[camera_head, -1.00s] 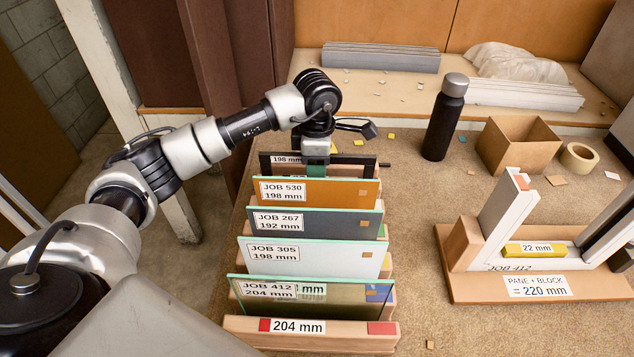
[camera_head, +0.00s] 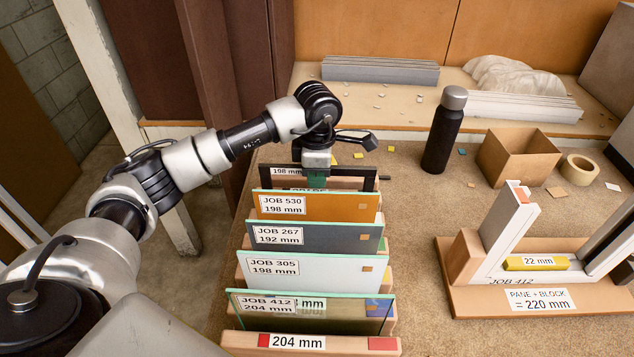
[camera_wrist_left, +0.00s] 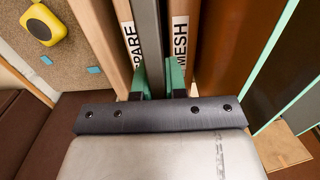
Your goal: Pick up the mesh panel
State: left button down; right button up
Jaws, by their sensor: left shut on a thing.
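The mesh panel (camera_head: 354,171) has a dark frame and stands upright at the back of the row of panels, with a 198 mm label at its left. My left gripper (camera_head: 316,180) points down over its top edge and is shut on it. In the left wrist view, the green fingertips (camera_wrist_left: 159,78) straddle the panel's grey edge (camera_wrist_left: 147,40), between wooden rails marked SPARE and MESH (camera_wrist_left: 182,45). The panel's lower part is hidden by the panel in front. My right gripper is not in view.
In front stand the JOB 530 panel (camera_head: 340,206), JOB 267 panel (camera_head: 335,236), JOB 305 panel (camera_head: 325,269) and JOB 412 glass (camera_head: 345,308). A dark bottle (camera_head: 440,135), cardboard box (camera_head: 520,160) and tape roll (camera_head: 580,167) stand right. Bench between is largely clear.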

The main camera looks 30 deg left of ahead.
pick_arm(q)
notch_tip(320, 180, up, 9)
jog(key=b, duration=0.2)
jog(key=shift+w+f+b, duration=0.1)
jog(key=shift+f+b, duration=0.05)
jog(key=shift+b, duration=0.25)
notch_tip(320, 180, up, 17)
jog(key=p, duration=0.7)
jog(key=shift+f, duration=0.2)
